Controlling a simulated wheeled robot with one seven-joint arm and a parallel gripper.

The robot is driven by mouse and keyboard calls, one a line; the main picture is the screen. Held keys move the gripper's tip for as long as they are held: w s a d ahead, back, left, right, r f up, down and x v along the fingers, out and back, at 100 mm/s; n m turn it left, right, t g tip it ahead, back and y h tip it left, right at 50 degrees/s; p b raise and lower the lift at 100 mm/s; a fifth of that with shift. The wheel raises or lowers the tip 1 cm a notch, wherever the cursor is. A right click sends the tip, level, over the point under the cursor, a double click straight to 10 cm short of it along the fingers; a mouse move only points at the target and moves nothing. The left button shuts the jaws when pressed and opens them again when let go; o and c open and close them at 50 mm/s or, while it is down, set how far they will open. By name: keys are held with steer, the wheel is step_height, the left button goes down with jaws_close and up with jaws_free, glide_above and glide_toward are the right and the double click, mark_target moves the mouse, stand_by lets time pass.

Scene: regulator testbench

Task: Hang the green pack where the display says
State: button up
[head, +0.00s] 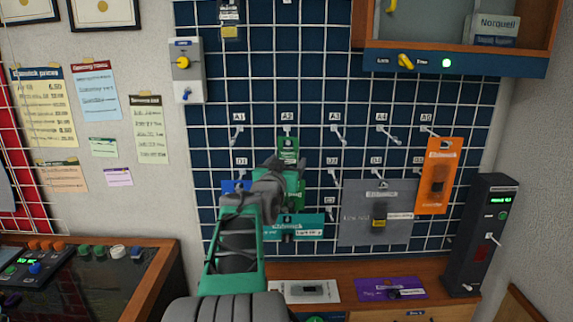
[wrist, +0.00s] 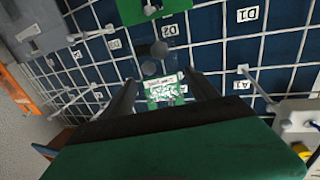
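A small green pack (head: 290,146) with a pale label stands upright just below the A2 label, at the A2 peg. It also shows in the wrist view (wrist: 166,92), between my fingers. My gripper (head: 284,168) is right at this pack, with one finger on each side. I cannot tell whether the fingers press on it, or whether the pack hangs from the peg. Another green item (wrist: 158,8) shows near the D2 label, partly hidden by my gripper in the head view. A dark upright device (head: 486,225) at the right has a small green-lit display (head: 501,200), too small to read.
A wire grid board (head: 330,105) carries pegs labelled A1 to A5 and a D row. An orange pack (head: 437,180), a grey pack (head: 365,225) and a teal pack (head: 310,224) hang there. Pegs A1, A3 and A4 look empty. A purple card (head: 390,289) lies on the shelf below.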

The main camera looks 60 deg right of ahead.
steer(key=shift+o, duration=0.9)
steer(key=b+v, duration=0.3)
steer(key=v, duration=0.5)
steer(key=a+f+n+y, duration=0.1)
steer(key=a+f+y, duration=0.25)
steer(key=f, duration=0.45)
steer(key=a+f+n+y, duration=0.15)
steer(key=f+y, duration=0.25)
steer(key=f, duration=0.5)
steer(key=a+f+n+g+y, duration=0.1)
steer(key=a+f+y, duration=0.3)
steer(key=a+f, duration=0.6)
steer(key=w+a+n+y, duration=0.2)
steer(key=a+n, duration=0.2)
steer(key=a, duration=0.8)
steer(key=w+a+n+y, duration=0.2)
steer(key=a+n, duration=0.2)
steer(key=a, duration=0.8)
steer(key=w+a+f+n+y, duration=0.1)
steer(key=a+n, duration=0.3)
steer(key=a, duration=0.7)
steer(key=shift+w+a+t+y, duration=0.3)
steer(key=shift+w+a+y, duration=0.1)
steer(key=shift+w+y, duration=0.25)
